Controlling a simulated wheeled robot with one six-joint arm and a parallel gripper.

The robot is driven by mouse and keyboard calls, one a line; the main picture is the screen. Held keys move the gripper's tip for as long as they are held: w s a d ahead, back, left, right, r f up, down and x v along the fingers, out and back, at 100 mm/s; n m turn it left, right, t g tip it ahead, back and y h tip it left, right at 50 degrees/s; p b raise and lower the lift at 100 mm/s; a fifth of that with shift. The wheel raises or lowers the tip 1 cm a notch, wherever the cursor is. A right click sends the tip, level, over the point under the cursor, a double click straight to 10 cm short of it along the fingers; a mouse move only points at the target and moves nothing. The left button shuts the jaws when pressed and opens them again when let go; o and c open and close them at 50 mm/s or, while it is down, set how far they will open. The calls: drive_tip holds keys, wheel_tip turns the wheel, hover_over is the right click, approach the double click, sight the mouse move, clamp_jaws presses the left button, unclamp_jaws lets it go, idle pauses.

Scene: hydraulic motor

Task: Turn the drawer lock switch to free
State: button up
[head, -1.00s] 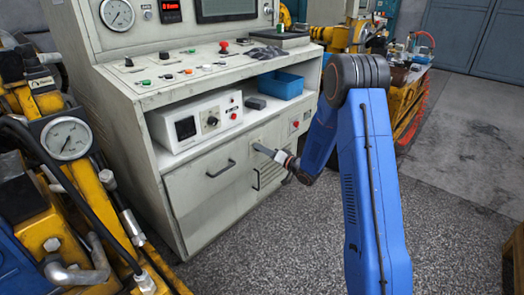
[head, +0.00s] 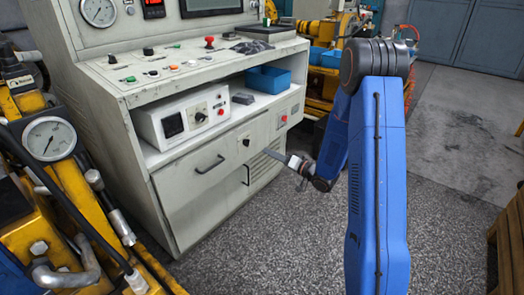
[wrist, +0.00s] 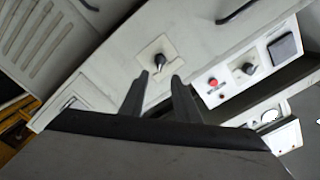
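The drawer lock switch (head: 246,142) is a small dark knob on a light plate on the cabinet front, right of the upper drawer handle. In the wrist view the knob (wrist: 160,62) shows just beyond and between my fingertips. My gripper (head: 265,151) is to the right of the switch in the head view, with clear space between them. In the wrist view my gripper (wrist: 159,77) has its two fingers apart with nothing between them. Which position the knob points to cannot be read. The upper drawer (head: 200,180) looks shut.
The upper drawer handle (head: 209,164) and a lower vertical handle (head: 246,175) stick out from the cabinet. A white control box (head: 180,120) and a blue bin (head: 271,79) sit on the shelf above. Yellow machinery (head: 75,195) stands at left. Speckled floor lies open in front.

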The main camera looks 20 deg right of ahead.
drive_tip(key=shift+v, duration=2.7)
drive_tip(key=s+d+r+g+h, duration=0.2)
drive_tip(key=s+r+h, duration=0.3)
drive_tip(key=r+h, duration=0.15)
drive_tip(key=s+d+r+g+h, duration=0.1)
drive_tip(key=s+d+r+h, duration=0.2)
drive_tip(key=s+r+h, duration=0.3)
drive_tip(key=s+a+r+n+g+y, duration=0.1)
drive_tip(key=s+a+g, duration=0.2)
drive_tip(key=s, duration=1.3)
drive_tip(key=s+a+r+n+g+y, duration=0.1)
drive_tip(key=s+a, duration=0.4)
drive_tip(key=s, duration=1)
drive_tip(key=r+g, duration=0.1)
drive_tip(key=g, duration=0.1)
drive_tip(key=shift+s+g, duration=0.4)
